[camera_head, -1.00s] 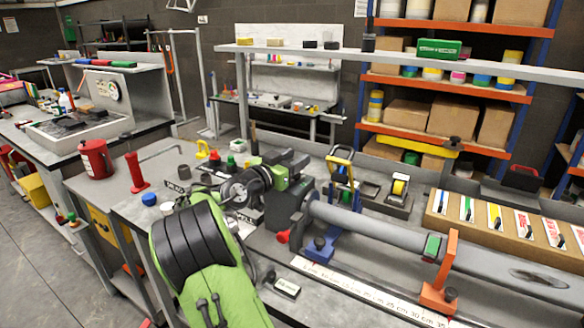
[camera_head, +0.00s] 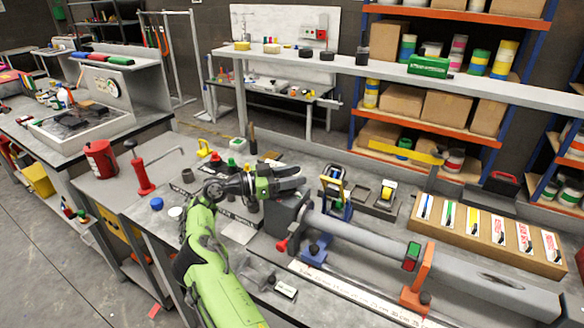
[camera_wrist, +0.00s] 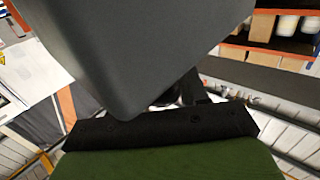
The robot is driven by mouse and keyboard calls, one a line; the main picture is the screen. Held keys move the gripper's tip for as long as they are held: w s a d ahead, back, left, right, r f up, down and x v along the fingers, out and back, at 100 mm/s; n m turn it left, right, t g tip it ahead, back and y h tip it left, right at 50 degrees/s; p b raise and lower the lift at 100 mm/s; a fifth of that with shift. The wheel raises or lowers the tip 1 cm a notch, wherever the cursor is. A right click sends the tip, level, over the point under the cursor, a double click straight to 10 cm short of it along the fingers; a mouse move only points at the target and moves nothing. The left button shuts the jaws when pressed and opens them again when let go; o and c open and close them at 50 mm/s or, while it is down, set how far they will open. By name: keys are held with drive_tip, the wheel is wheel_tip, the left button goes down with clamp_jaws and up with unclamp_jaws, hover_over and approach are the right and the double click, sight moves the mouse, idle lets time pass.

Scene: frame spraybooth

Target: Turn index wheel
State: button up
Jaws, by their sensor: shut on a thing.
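My gripper (camera_head: 291,178) is beside the upper left end of the dark grey fixture block (camera_head: 288,212), at the left end of the long grey tube. Its dark jaws are closed on a part there. I take this to be the index wheel, but the jaws and block hide its outline. In the wrist view, the dark grey block (camera_wrist: 140,45) fills the upper middle, close to my gripper's green body and black front. The fingertips and the grip itself are hidden behind it. A red knob (camera_head: 283,246) sits at the block's lower left.
The grey tube (camera_head: 370,240) runs to the right, past an orange stand (camera_head: 418,282) and a scale strip (camera_head: 350,300). A blue-and-yellow tool (camera_head: 334,185) stands just behind the tube. A long shelf (camera_head: 400,72) crosses above the bench. Small parts lie left of my gripper.

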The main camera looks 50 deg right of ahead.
drive_tip(key=shift+s+f+g+p, duration=0.1)
drive_tip(key=shift+g+p, duration=0.2)
idle(0.4)
drive_tip(key=o, duration=0.9)
drive_tip(key=shift+d, duration=0.1)
drive_tip(key=v, duration=1.5)
drive_tip(key=shift+w+a+r, duration=0.25)
drive_tip(key=shift+a, duration=0.05)
